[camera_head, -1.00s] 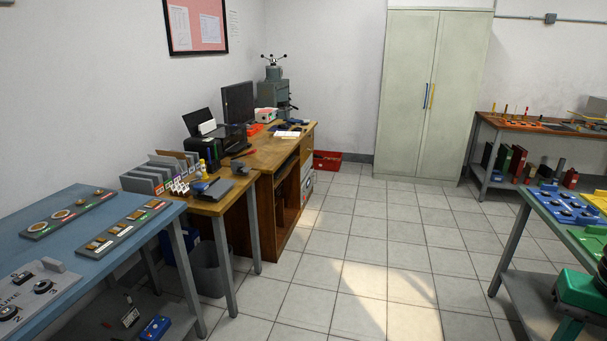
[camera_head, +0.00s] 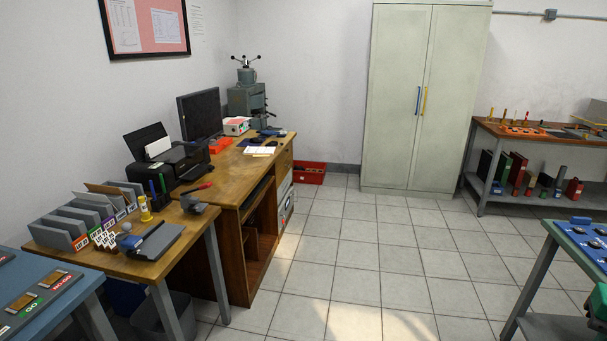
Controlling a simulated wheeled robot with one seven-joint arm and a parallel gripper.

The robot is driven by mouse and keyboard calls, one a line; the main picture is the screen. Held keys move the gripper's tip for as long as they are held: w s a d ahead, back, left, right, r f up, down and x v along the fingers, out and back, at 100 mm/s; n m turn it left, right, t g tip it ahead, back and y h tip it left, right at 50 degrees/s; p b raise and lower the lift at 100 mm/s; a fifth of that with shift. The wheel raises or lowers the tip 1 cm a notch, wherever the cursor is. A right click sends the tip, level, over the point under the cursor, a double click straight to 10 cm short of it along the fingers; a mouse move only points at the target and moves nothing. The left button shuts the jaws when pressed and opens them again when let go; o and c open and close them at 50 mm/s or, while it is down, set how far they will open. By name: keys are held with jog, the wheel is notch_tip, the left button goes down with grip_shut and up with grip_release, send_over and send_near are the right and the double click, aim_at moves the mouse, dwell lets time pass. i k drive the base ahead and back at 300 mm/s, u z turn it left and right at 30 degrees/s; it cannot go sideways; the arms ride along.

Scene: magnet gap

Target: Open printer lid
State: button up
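A black printer (camera_head: 170,165) stands at the left end of the wooden desk (camera_head: 246,178), beside a dark monitor. Its rear paper support tilts up at the back with white paper in it. The printer's top looks closed, though it is too small to be sure. My gripper does not show in the view.
A small wooden table (camera_head: 92,258) with grey file holders (camera_head: 70,228) stands before the desk. A blue bench (camera_head: 50,300) is at the lower left. Another workbench (camera_head: 575,245) stands at the right edge. The tiled floor (camera_head: 370,255) between is clear up to the pale cabinet (camera_head: 423,95).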

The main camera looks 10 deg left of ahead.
aim_at(178, 154)
jog(key=u, duration=0.05)
jog(key=i, duration=1.15)
jog(key=u, duration=0.45)
jog(key=i, duration=1.2)
jog(key=u, duration=0.8)
jog(key=i, duration=0.85)
jog(key=u, duration=0.3)
